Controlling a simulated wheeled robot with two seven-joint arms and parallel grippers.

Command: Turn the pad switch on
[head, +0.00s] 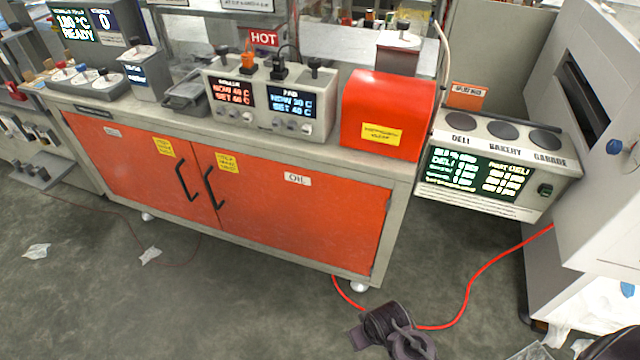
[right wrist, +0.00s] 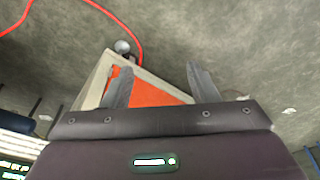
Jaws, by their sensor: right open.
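The grey control box (head: 245,118) stands on the cabinet top and has two lit displays. Its right display, headed PAD (head: 291,101), has small knobs or switches (head: 291,125) below it, too small to tell their positions. Its left display is headed ROLLER (head: 233,94). Black plugs and an orange one stand on top of the box. My right gripper (right wrist: 160,85) is open and empty in the right wrist view, its two fingers apart over the floor and cabinet corner, well below the box. A dark part of my arm shows at the bottom of the head view. My left gripper is out of view.
The orange-doored cabinet (head: 290,210) fills the middle. A red box (head: 385,112) stands right of the control box, and a tray (head: 187,97) lies left of it. A red hose (head: 480,275) runs over the floor. A grey machine (head: 585,130) stands at right. Floor in front is mostly clear.

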